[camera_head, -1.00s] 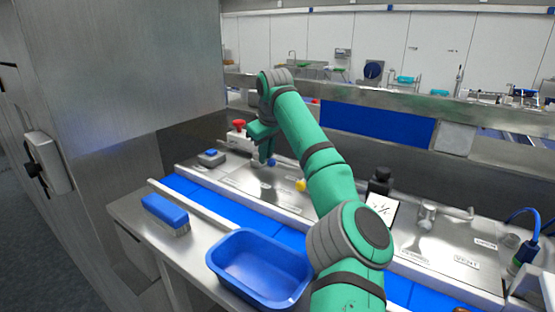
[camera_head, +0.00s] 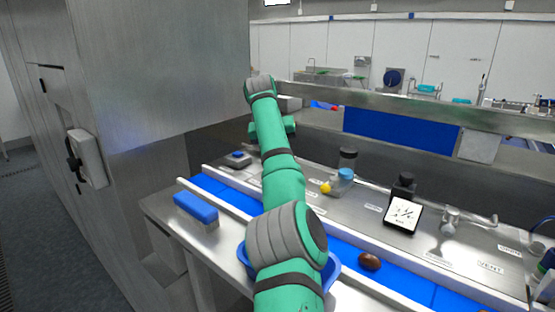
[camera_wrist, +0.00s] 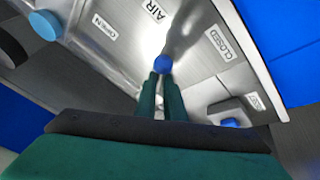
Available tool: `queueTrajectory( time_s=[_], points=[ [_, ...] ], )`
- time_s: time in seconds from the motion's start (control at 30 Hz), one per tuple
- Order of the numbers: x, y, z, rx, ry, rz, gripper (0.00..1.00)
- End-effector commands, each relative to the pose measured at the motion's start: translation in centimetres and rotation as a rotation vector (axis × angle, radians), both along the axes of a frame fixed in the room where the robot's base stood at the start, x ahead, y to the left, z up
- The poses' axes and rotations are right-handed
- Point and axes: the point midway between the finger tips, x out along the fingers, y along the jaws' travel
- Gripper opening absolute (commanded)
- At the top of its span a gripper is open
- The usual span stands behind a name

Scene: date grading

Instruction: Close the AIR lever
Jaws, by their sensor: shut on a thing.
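The blue knob of the AIR lever (camera_wrist: 162,63) shows in the wrist view, between the OPEN label (camera_wrist: 105,25) and the CLOSED label (camera_wrist: 220,42), with the AIR label (camera_wrist: 154,9) above it. My gripper (camera_wrist: 161,75) is shut on the lever knob, its two green fingers close together. The lever's shaft is hard to tell from the reflections on the steel panel (camera_wrist: 130,55). In the head view my arm hides the lever and the fingertips.
A brown date (camera_head: 369,261) lies on the blue belt (camera_head: 400,279). A blue tub (camera_head: 333,275) is partly hidden.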

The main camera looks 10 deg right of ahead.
Motion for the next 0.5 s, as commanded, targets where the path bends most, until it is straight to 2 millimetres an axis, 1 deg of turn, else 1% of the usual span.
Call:
queueTrajectory(
  time_s=[0.03,0.2,0.5],
  points=[
    [0.21,0.68,0.17,0.004,-0.006,-0.008,0.00],
    [0.23,0.73,0.21,0.003,-0.007,-0.060,0.00],
    [0.28,0.59,0.26,0.001,-0.011,-0.099,0.00]
  ],
)
